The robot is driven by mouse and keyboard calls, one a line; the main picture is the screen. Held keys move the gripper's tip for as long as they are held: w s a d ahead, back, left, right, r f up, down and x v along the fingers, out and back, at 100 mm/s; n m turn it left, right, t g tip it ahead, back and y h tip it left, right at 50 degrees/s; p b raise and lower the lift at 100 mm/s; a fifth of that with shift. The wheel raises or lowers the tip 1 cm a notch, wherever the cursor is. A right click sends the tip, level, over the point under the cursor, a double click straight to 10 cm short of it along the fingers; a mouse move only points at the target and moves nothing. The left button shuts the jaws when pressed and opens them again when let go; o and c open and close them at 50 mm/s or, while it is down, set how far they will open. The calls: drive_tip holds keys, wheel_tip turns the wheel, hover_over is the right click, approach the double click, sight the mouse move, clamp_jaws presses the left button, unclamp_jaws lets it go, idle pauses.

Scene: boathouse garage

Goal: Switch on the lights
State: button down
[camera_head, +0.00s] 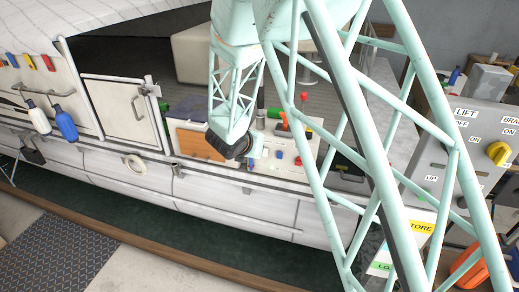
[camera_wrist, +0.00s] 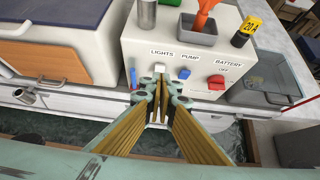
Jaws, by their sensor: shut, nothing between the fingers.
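A white switch box (camera_wrist: 145,42) on the boat carries the labels LIGHTS, PUMP and BATTERY OFF. Under LIGHTS is a small white switch (camera_wrist: 160,67), partly hidden by my fingertips. Under PUMP is a blue switch (camera_wrist: 184,73), and under BATTERY a red knob (camera_wrist: 216,82). In the wrist view my gripper (camera_wrist: 160,90) is shut and empty, its tips just below the LIGHTS switch; I cannot tell whether they touch it. I cannot tell the switch's position. In the head view my wrist covers part of the box (camera_head: 290,172), and my fingertips are hidden.
A grey tray with an orange-handled tool (camera_wrist: 197,30), a metal cup (camera_wrist: 147,12) and a yellow-black 20 A item (camera_wrist: 245,32) stand on the box. A grey bin (camera_wrist: 262,90) is at its right. A LIFT panel with a yellow knob (camera_head: 499,153) stands far right.

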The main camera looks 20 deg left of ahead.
drive_tip(key=shift+v, duration=1.65)
